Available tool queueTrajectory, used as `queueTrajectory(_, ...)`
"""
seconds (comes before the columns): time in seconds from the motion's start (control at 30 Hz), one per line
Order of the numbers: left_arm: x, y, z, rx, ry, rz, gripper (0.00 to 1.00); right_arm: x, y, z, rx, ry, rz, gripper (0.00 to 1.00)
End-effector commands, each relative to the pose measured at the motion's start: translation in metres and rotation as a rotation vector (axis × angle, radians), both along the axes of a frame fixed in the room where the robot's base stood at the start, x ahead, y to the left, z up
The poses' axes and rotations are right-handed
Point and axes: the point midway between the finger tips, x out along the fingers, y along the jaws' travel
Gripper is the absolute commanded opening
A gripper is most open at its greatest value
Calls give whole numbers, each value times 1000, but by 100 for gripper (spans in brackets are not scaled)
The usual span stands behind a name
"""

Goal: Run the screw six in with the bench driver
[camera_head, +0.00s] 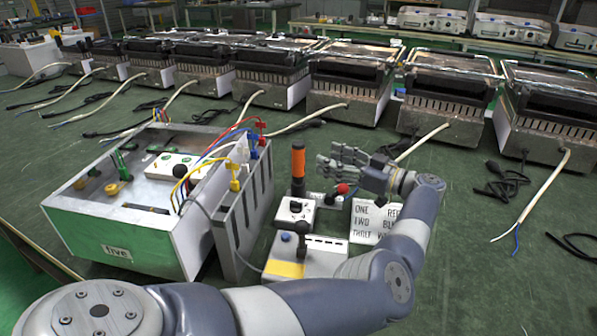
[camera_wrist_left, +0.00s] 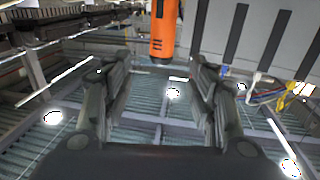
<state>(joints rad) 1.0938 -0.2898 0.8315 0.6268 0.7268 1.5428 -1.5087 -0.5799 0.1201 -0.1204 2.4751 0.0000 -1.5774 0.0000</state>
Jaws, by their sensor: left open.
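The bench driver, with an orange and black handle (camera_head: 298,165), stands upright on a small grey-white base (camera_head: 295,212) near the middle of the head view. My left gripper (camera_head: 328,166) is just right of the handle, fingers pointing at it. In the left wrist view the orange handle (camera_wrist_left: 163,35) lies ahead of the open fingers (camera_wrist_left: 160,78), roughly in line with the gap and apart from them. The metal box marked "five" (camera_head: 118,246) is left of the driver, with a white terminal block (camera_head: 172,166) inside. I cannot make out screw six.
A slotted grey rack (camera_head: 245,205) with coloured leads stands between box and driver. A white sign (camera_head: 375,222) and a switch box with a yellow patch (camera_head: 305,258) are close by. Several heaters (camera_head: 450,95) with loose cables line the back.

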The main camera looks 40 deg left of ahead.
Motion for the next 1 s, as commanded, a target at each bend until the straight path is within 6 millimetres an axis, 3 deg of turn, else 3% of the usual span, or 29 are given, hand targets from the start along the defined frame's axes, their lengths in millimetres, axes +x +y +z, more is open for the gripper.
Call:
queueTrajectory(0.2, -6, 34, 0, 0, -1, 5, 53, 0, 0, 4, -1, -1, 0, 40)
queueTrajectory(0.47, -10, 57, -1, 1, 1, 3, 53, 0, 0, 3, 0, -1, 0, 40)
queueTrajectory(0.73, -18, 95, -3, 1, 0, 4, 53, 0, 0, -2, -1, -1, 0, 40)
queueTrajectory(1.0, -18, 104, -3, 0, 1, 1, 53, 0, 0, -2, 0, -1, 0, 40)
